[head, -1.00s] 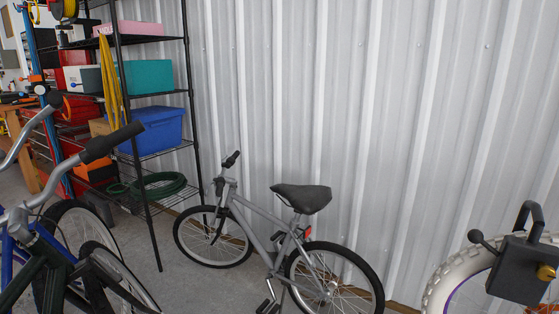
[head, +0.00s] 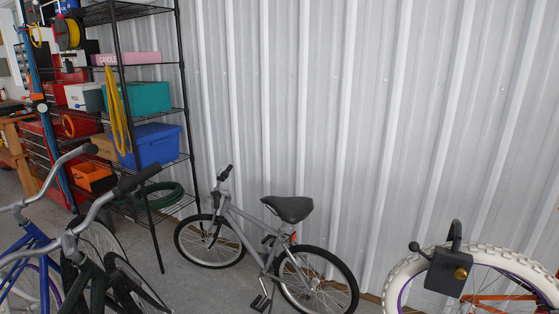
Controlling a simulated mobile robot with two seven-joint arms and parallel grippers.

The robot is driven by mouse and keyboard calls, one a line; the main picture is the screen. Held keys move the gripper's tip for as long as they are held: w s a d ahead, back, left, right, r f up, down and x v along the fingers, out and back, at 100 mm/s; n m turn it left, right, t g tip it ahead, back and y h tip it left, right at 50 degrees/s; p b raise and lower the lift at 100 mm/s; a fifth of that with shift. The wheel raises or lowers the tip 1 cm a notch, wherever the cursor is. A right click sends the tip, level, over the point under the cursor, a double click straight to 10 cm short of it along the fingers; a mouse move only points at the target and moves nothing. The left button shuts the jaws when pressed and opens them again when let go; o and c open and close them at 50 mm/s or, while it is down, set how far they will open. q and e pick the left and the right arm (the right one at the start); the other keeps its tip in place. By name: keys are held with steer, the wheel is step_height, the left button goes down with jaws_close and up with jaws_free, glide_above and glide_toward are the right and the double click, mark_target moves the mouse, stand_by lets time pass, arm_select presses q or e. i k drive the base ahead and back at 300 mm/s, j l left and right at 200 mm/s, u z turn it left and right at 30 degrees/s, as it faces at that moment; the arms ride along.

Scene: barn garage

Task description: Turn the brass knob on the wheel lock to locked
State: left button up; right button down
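The wheel lock (head: 442,270) is a dark grey box with a black shackle rising from its top, at the lower right of the head view. It hangs at the white-tyred bicycle wheel (head: 405,268). The brass knob (head: 461,273) sits on the right part of its front face. A dark ball-ended lever (head: 414,246) sticks out at the lock's left. The view is too small to tell the knob's setting. Neither of my grippers is in view.
A grey bicycle (head: 250,240) leans near the corrugated metal wall. More bicycles (head: 60,250) crowd the lower left. A wire shelf (head: 150,80) with bins stands behind them. Some concrete floor (head: 205,290) is clear between the bicycles.

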mark_target(459, 274)
steer(key=z, duration=1.25)
